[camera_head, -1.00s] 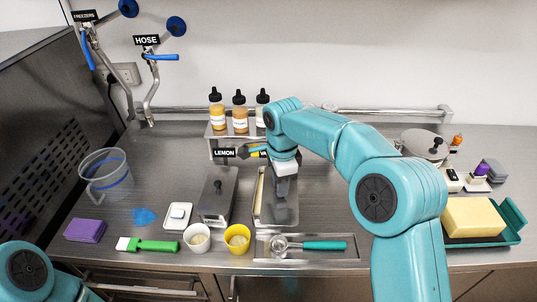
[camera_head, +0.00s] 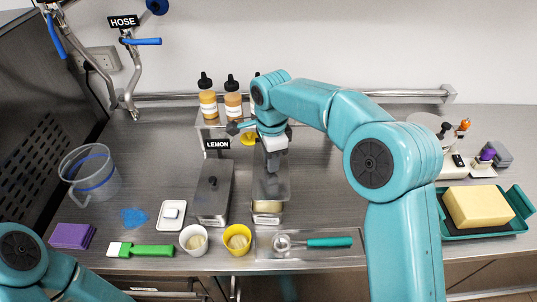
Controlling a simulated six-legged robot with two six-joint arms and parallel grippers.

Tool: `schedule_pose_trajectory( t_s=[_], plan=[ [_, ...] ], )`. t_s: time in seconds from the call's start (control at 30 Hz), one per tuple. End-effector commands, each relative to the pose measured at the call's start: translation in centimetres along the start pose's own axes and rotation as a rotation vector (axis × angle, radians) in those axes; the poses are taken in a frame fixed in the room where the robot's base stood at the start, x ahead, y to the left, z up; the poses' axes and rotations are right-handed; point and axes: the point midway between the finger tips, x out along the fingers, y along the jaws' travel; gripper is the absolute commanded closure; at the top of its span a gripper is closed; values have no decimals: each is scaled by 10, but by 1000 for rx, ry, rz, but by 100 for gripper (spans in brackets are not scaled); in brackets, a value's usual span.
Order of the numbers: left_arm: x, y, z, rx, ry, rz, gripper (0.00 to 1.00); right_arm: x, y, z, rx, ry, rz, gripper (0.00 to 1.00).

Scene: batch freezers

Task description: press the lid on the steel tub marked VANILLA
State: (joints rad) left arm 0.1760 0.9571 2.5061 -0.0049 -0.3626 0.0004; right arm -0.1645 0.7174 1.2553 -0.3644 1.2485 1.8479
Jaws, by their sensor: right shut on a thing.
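The tub's VANILLA sign is hidden behind my right arm. My left gripper is out of view; only part of my left arm shows at lower left.
A lidded steel tub (camera_head: 213,195) stands close left, behind it a LEMON sign (camera_head: 217,144). White (camera_head: 194,240) and yellow (camera_head: 237,239) cups and a scoop (camera_head: 315,242) on a tray lie in front. Sauce bottles (camera_head: 232,98) stand behind.

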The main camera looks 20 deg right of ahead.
Motion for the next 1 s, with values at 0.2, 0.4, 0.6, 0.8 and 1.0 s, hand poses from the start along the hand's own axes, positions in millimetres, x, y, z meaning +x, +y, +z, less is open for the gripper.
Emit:
schedule_pose_trajectory(
  t_s=[0.2,0.4,0.6,0.8,1.0],
  plan=[
    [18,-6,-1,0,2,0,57,23,1,1,0,0,2,100],
    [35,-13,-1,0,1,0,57,45,0,1,0,0,2,100],
    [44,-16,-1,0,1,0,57,59,-2,1,1,0,0,100],
    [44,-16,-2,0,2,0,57,60,-3,1,1,0,0,100],
    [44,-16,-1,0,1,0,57,60,-3,1,1,0,0,100]
  ],
)
